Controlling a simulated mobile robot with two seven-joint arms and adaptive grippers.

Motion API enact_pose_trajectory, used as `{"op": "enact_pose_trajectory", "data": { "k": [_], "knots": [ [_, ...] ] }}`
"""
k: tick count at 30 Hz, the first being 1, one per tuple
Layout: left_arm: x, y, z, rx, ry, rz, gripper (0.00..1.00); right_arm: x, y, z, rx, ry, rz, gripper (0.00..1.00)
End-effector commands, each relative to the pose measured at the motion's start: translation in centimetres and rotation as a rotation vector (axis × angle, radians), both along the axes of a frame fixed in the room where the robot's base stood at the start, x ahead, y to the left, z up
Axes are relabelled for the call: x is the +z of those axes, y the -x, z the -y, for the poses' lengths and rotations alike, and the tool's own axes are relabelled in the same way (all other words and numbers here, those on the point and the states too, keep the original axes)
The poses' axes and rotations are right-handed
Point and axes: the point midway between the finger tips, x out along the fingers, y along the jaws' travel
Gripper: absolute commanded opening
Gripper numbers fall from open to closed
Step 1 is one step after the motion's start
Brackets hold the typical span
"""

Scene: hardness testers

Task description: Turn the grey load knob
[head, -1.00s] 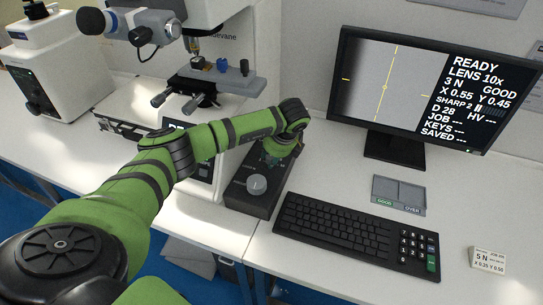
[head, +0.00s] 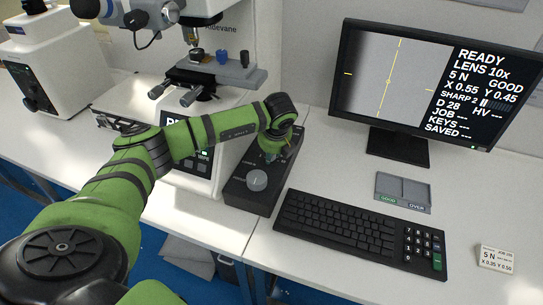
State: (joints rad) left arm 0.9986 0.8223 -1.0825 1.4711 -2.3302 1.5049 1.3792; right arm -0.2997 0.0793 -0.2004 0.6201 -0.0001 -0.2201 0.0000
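A black control box (head: 238,190) stands on the white table, left of the keyboard. A round grey knob (head: 257,180) with a pale pointer line is in plain view on its near half. My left gripper (head: 269,153) points down over the far half of the box, beyond this knob. Its fingers are small and partly hidden by my wrist, so whether they are open or shut on something there is unclear. The labels on the box are too small to read. The monitor (head: 420,85) shows READY, LENS 10x, 5 N and GOOD. My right gripper is out of view.
A tester with a stage (head: 215,76) stands behind my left arm. A black keyboard (head: 335,228) lies right of the box. A grey tray (head: 403,190) has GOOD and OVER labels. A card (head: 496,258) reads 5 N. The table at right is mostly clear.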

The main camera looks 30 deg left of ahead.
Motion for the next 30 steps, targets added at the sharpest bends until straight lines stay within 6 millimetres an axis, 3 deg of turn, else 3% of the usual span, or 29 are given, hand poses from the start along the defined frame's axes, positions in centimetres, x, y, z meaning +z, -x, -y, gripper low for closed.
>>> {"op": "enact_pose_trajectory", "data": {
  "k": [12, 30],
  "knots": [
    [0.6, -0.5, -0.4, -0.238, -0.007, 0.026, 0.00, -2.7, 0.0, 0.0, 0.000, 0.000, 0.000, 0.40],
    [0.8, -0.5, -0.4, -0.295, -0.005, 0.024, 0.00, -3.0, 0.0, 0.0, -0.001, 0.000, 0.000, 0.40]
  ]
}}
